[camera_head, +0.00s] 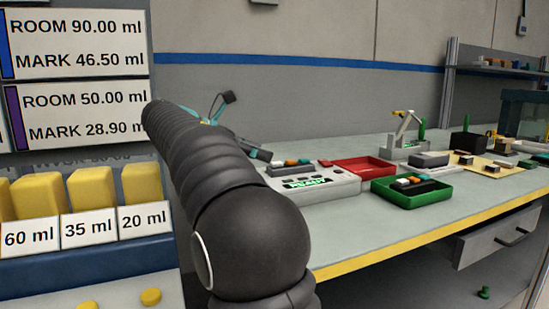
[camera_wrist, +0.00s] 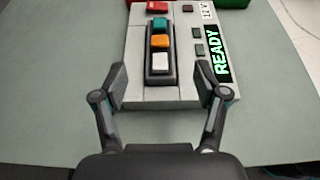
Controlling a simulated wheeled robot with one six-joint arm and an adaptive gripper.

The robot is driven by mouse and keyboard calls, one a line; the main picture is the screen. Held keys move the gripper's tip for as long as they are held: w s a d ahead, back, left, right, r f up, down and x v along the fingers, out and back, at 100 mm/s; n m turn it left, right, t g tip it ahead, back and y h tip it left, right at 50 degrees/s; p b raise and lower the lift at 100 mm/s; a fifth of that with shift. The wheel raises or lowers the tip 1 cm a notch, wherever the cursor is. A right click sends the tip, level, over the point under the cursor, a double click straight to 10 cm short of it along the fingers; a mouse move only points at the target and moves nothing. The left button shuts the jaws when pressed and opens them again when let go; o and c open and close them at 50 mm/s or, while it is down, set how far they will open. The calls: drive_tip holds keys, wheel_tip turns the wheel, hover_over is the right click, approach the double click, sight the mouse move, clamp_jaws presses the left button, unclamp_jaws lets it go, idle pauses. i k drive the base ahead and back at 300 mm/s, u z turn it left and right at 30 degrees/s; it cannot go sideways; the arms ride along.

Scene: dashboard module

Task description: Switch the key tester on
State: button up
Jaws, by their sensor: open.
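The key tester is a light grey box (camera_wrist: 188,90) on the bench, with a green lit READY display (camera_wrist: 222,58). A dark slot in it holds a teal key (camera_wrist: 160,24), an orange key (camera_wrist: 159,41) and a white key (camera_wrist: 160,62) in a row. Small dark buttons (camera_wrist: 198,40) sit beside the slot. The tester also shows in the head view (camera_head: 340,187), partly behind my arm. My gripper (camera_wrist: 162,82) is open and empty, its fingers either side of the tester's near end.
A red tray (camera_head: 386,166) stands behind the tester. A green tray (camera_head: 440,203) with several coloured blocks stands to its right. More fixtures crowd the bench farther right. A cabinet with labelled yellow blocks (camera_head: 90,190) is at left. Bare bench lies before the tester.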

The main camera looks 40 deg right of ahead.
sight(324, 162)
drive_tip(key=k, duration=1)
